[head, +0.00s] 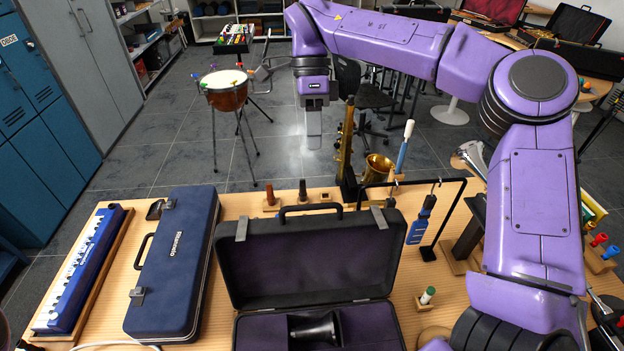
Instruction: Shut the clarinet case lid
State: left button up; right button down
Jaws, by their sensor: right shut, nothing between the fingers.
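The clarinet case (271,330) stands open on the table, its lid (310,258) raised and leaning back, with its dark inside facing me. A handle and two latches show along the lid's top edge. A black bell-shaped clarinet part (314,328) lies in the case; the case's near part is cut off by the picture's lower edge. My right gripper (314,140) hangs fingers down, shut and empty, above and beyond the lid's top edge in the picture, apart from it. My left gripper is not in view.
A closed blue case (178,262) and a keyboard instrument (80,272) lie left of the clarinet case. A saxophone (346,150) stands behind the lid. A black stand with a hanging blue item (422,218) and a small green-topped bottle (427,296) are to the right, near my right arm.

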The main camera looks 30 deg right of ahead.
jog(key=s+a+f+p, duration=0.1)
jog(key=s+a+f, duration=0.2)
jog(key=s+f, duration=0.3)
jog(key=shift+f+p, duration=0.3)
jog(key=shift+f, duration=0.35)
jog(key=shift+w, duration=0.1)
